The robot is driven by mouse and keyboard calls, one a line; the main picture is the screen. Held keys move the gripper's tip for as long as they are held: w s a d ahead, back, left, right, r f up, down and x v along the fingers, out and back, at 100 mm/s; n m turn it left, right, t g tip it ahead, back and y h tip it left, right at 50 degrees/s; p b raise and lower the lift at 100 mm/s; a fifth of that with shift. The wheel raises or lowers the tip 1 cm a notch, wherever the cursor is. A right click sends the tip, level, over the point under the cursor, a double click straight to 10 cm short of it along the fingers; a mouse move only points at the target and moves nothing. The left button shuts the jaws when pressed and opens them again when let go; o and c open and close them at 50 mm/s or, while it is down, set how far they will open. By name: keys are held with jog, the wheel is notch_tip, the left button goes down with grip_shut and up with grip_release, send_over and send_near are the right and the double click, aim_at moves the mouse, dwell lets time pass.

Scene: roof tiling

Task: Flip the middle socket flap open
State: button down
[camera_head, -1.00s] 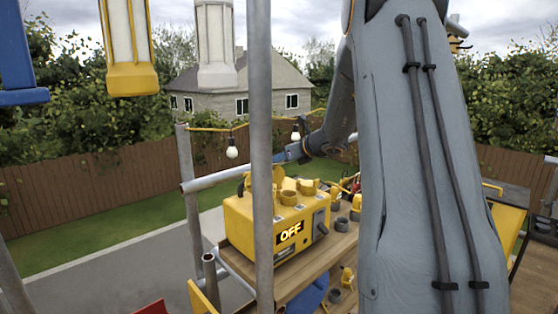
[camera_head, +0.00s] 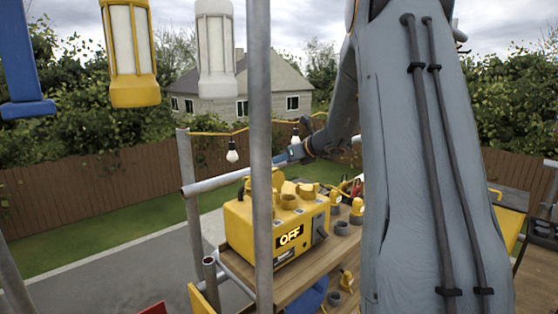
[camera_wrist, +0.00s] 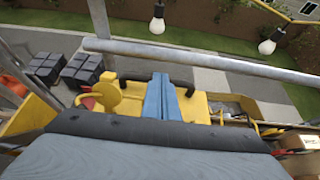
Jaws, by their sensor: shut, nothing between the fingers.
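The yellow power box (camera_head: 262,238) stands on the wooden platform, its display reading OFF. Yellow round socket parts sit on its top: one flap (camera_head: 278,180) stands raised, partly behind the pole, and a low round one (camera_head: 289,201) and another (camera_head: 307,191) are nearer the front and right. In the wrist view a round yellow flap (camera_wrist: 104,93) stands up left of my gripper (camera_wrist: 162,80). Its blue fingers are shut together with nothing between them, over the yellow box top (camera_wrist: 196,108). They hide the box's middle. I cannot tell whether they touch the middle flap. In the head view my arm end shows beyond the box.
A metal pole (camera_head: 260,120) stands in front of the box. A scaffold rail (camera_head: 217,182) runs behind it, with hanging bulbs (camera_head: 232,152) above. Dark sockets and yellow plugs (camera_head: 357,211) lie right of the box. Dark crates (camera_wrist: 80,72) are on the ground below.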

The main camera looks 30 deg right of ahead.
jog(key=s+d+r+b, duration=0.1)
jog(key=s+d+r, duration=0.1)
jog(key=s+r, duration=0.6)
jog(key=shift+d+r+b, duration=0.15)
jog(key=shift+r+b, duration=0.15)
jog(key=shift+b, duration=0.05)
jog(key=shift+s, duration=0.1)
